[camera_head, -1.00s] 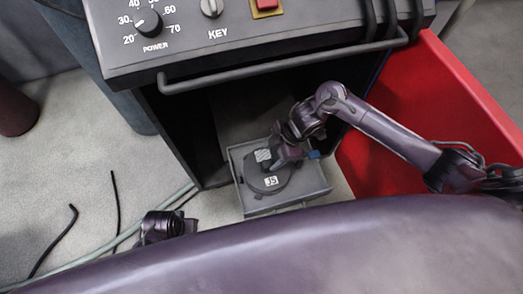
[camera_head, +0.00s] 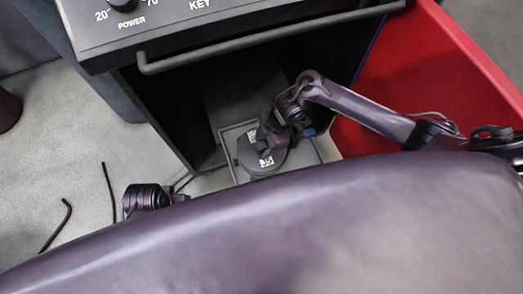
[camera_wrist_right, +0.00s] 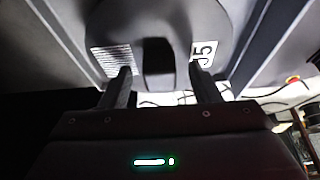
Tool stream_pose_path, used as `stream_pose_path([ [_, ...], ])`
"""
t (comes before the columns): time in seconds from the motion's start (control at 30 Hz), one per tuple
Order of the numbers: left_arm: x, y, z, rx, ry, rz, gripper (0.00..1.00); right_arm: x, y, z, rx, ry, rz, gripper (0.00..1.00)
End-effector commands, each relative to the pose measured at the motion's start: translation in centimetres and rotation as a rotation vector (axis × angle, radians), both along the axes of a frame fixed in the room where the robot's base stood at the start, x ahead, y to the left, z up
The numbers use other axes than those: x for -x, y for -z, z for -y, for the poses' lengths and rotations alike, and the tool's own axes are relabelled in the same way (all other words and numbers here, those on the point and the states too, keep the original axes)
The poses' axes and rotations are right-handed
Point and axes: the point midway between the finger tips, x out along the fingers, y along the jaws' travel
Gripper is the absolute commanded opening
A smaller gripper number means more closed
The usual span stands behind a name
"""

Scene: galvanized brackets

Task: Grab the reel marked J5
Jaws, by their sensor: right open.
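The reel (camera_head: 265,169) is a dark grey disc with a white label reading J5; it lies in a shallow grey tray (camera_head: 318,153). The label also shows in the right wrist view, sideways on the reel (camera_wrist_right: 196,18). My right gripper (camera_head: 268,141) is over the reel and hides part of it. In the right wrist view my right gripper (camera_wrist_right: 162,82) is open, its fingers apart on either side of a dark block at the reel's middle. I cannot tell whether they touch it. A dark purple part of my left arm shows at the lower left, without its fingers.
The tray sits at the mouth of a dark open cabinet (camera_head: 165,115) under a control panel with a handle bar (camera_head: 270,38). Black rods (camera_head: 108,190) lie on the light floor at left.

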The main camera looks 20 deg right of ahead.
Motion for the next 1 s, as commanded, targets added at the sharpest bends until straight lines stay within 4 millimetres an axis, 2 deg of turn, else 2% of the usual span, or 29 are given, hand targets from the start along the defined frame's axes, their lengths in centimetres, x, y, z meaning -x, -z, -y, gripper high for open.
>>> stream_pose_path([
  [0.13, 0.01, 0.0, 0.0, 0.0, 0.0, 0.0, 0.36, 0.02, -0.04, 0.02, 0.0, 0.0, 0.0, 0.54],
  [0.53, -0.02, 0.01, 0.0, 0.0, 0.0, 0.001, 0.36, 0.01, -0.05, 0.04, 0.001, 0.0, 0.0, 0.01],
  [1.0, -0.04, -0.01, -0.01, 0.0, -0.001, 0.001, 0.36, -0.1, -0.18, 0.0, -0.001, 0.0, 0.002, 0.0],
])
